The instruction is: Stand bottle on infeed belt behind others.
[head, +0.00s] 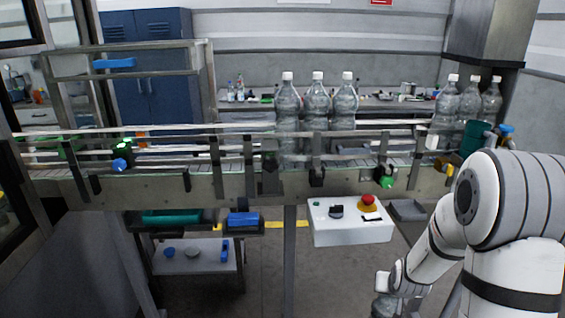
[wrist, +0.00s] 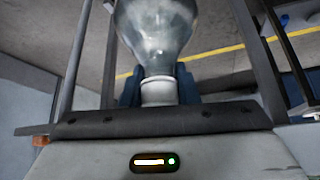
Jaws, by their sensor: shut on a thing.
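My gripper (wrist: 158,92) is shut on the neck of a clear bottle (wrist: 155,35) with a white cap, seen close up in the wrist view. In the head view my gripper (head: 388,284) is low at the bottom right, below belt height, with part of the bottle (head: 384,306) under it; the rest is cut off by the frame edge. The conveyor belt (head: 140,188) runs across the head view behind rails. Three clear white-capped bottles (head: 317,103) stand upright in a row on it near the middle.
Several more clear bottles (head: 446,105) stand at the right, near a green container (head: 474,138). A white control box (head: 350,233) with a red button hangs on the belt's front. Guide rails and posts line the belt. A low shelf (head: 195,258) stands below left.

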